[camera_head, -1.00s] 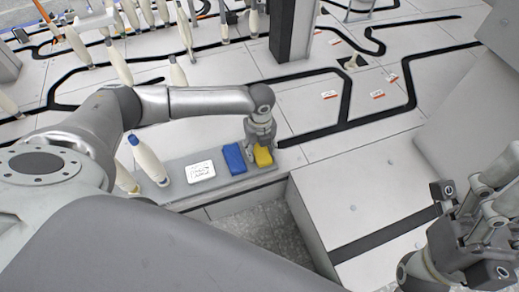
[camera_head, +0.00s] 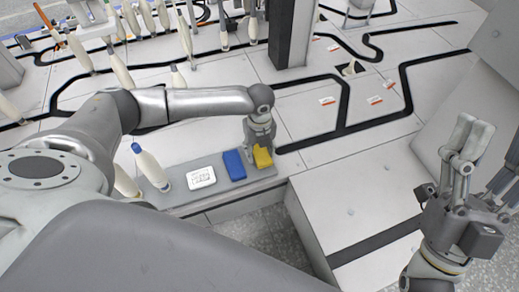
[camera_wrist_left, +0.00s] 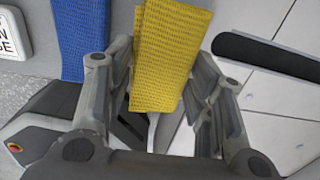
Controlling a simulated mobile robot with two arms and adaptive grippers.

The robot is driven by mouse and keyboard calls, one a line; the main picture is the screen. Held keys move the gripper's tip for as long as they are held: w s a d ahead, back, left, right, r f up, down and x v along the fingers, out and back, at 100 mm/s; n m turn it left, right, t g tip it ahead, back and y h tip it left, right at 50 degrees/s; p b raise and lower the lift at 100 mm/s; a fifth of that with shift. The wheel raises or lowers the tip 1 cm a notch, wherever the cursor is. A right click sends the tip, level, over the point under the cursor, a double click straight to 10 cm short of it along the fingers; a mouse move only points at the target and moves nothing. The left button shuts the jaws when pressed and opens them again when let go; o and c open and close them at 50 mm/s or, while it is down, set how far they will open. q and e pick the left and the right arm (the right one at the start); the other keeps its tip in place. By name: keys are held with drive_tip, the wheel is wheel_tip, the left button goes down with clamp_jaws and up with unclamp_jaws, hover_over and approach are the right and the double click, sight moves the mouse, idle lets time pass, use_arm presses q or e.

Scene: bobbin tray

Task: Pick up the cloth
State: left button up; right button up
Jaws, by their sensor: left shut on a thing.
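A folded yellow cloth (camera_head: 262,158) is at the right end of a low grey tray (camera_head: 222,188). A folded blue cloth (camera_head: 234,165) lies just left of it. My left gripper (camera_head: 260,140) points down over the yellow cloth and is shut on it. In the left wrist view the yellow cloth (camera_wrist_left: 172,45) sits between the two fingers, with the blue cloth (camera_wrist_left: 80,35) beside it. I cannot tell whether the yellow cloth is clear of the tray. My right gripper (camera_head: 468,140) is at the right, away from the cloths, fingers upward; its opening is unclear.
A white labelled plate (camera_head: 200,178) and a blue-topped bobbin (camera_head: 150,165) are on the tray, left of the cloths. Several bobbins stand at the back left, near a dark post (camera_head: 292,35). The light surface right of the tray is mostly clear.

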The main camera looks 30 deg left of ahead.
use_arm(q)
drive_tip(key=s+r, duration=0.1)
drive_tip(key=r+p, duration=0.1)
drive_tip(key=s+r+p, duration=0.1)
drive_tip(key=shift+s+a+r, duration=0.2)
drive_tip(key=shift+s+a, duration=0.1)
drive_tip(key=shift+s, duration=0.05)
use_arm(e)
drive_tip(key=w+f+g+h+p, duration=0.1)
drive_tip(key=w+f+g+h, duration=0.1)
drive_tip(key=w+f+g, duration=0.4)
drive_tip(key=w+f+g+h+p, duration=0.15)
drive_tip(key=f+g, duration=0.25)
drive_tip(key=f, duration=0.4)
use_arm(q)
drive_tip(key=s+a+r+p, duration=0.2)
drive_tip(key=s+r, duration=0.4)
drive_tip(key=s, duration=0.5)
drive_tip(key=shift+r, duration=0.25)
use_arm(e)
drive_tip(key=s+d+f+g+h, duration=0.1)
drive_tip(key=s+d+f+g, duration=0.1)
drive_tip(key=f, duration=0.4)
drive_tip(key=s+d+f+g+h, duration=0.2)
drive_tip(key=s+f+g, duration=0.3)
drive_tip(key=f+g, duration=0.2)
drive_tip(key=shift+s+f+m, duration=0.2)
drive_tip(key=shift+m, duration=0.2)
